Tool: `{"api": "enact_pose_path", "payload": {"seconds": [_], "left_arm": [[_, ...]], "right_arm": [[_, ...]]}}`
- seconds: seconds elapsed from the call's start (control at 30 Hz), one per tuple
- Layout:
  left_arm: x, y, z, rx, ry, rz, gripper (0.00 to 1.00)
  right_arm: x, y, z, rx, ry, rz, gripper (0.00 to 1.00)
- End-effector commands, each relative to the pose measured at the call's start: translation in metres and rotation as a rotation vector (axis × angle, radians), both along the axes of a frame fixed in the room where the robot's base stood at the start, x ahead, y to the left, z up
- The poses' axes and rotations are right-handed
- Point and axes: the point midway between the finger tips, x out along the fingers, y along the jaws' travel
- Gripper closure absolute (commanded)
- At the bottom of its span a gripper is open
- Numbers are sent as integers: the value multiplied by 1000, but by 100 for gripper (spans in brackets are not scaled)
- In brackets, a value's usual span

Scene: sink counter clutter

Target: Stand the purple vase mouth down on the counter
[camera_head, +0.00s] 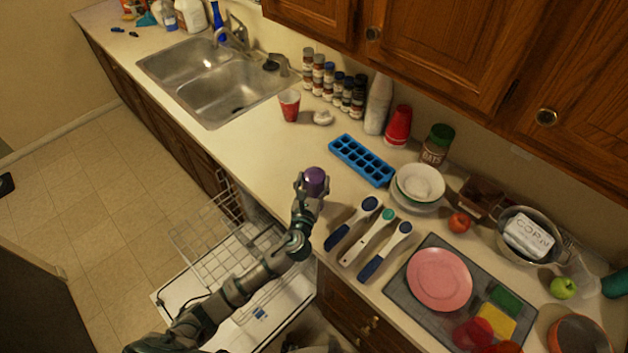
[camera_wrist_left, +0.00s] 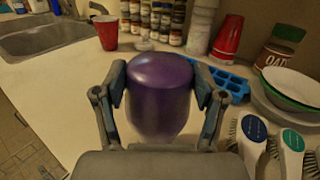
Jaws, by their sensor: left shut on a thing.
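The purple vase (camera_head: 316,180) is at the front edge of the counter (camera_head: 262,151), in the middle of the head view. My left gripper (camera_head: 310,187) is shut on it, with a finger on each side. In the left wrist view the vase (camera_wrist_left: 160,95) fills the space between the two fingers of the gripper (camera_wrist_left: 159,88). Its wide, smooth, rounded end shows at the top, and it narrows toward the palm. No mouth opening shows. I cannot tell whether the vase touches the counter. My right gripper is not in view.
A blue ice tray (camera_head: 361,161), stacked bowls (camera_head: 420,184) and several brushes (camera_head: 352,224) lie right of the vase. A red cup (camera_head: 289,105) stands behind. The counter left of the vase is clear up to the sink (camera_head: 215,80). An open dishwasher (camera_head: 215,275) is below.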

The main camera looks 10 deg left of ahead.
Motion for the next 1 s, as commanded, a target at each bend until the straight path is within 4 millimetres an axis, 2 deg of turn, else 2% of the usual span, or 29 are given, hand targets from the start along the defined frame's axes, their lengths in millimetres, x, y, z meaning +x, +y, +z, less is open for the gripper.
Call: {"api": "enact_pose_path", "payload": {"seconds": [0.37,0.4,0.5,0.87,1.0], "left_arm": [[0,0,-5,-1,-2,0,99],[0,0,-5,-1,-2,-1,25],[0,0,-5,-1,-2,0,0],[-1,0,-7,0,2,0,0],[-15,0,-9,0,3,-1,0]], "right_arm": [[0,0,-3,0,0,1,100],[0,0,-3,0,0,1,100],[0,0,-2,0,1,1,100],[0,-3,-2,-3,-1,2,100],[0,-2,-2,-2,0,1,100]]}}
